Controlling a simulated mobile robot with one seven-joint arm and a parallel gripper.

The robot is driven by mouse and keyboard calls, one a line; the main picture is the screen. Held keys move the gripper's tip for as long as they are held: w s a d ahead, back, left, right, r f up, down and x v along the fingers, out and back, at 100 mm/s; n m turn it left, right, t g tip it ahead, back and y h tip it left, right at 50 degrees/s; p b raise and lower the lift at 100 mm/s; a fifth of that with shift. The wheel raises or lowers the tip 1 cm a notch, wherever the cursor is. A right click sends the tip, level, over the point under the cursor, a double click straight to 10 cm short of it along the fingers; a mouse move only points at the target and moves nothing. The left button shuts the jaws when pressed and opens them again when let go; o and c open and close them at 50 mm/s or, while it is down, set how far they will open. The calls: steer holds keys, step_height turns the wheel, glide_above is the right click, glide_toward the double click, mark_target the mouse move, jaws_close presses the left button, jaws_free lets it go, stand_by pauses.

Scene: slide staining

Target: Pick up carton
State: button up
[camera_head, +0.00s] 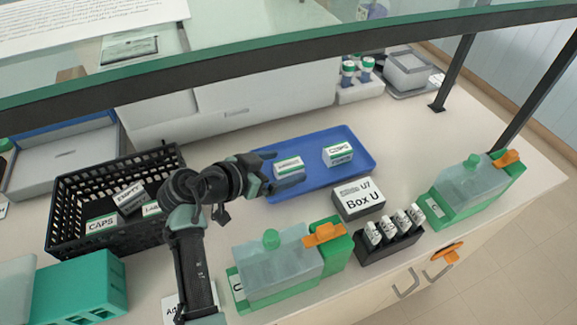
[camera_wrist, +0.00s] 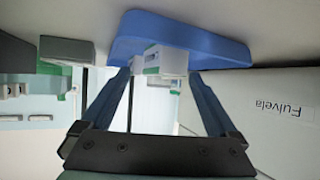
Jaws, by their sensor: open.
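Two small white cartons with green bands sit on a blue tray (camera_head: 317,178) in the head view. The left carton (camera_head: 289,166) is right beside my gripper (camera_head: 268,172); the right carton (camera_head: 338,155), with a label reading like "CAPS", stands apart from it. In the wrist view, the picture is turned over and the tray (camera_wrist: 190,35) is at the top. A white and green carton (camera_wrist: 173,62) shows between the fingers of my open gripper (camera_wrist: 158,75), with clearance visible on both sides. Whether the fingers touch it, I cannot tell.
A black crate (camera_head: 70,240) with several cartons stands left. Box U (camera_head: 359,199), a black slide holder (camera_head: 389,246) and two green-based containers (camera_head: 278,265) (camera_head: 470,190) stand in front and right. A glass shelf with a dark edge (camera_head: 230,67) spans above.

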steer(key=shift+x, duration=1.5)
steer(key=shift+s, duration=0.1)
jaws_close()
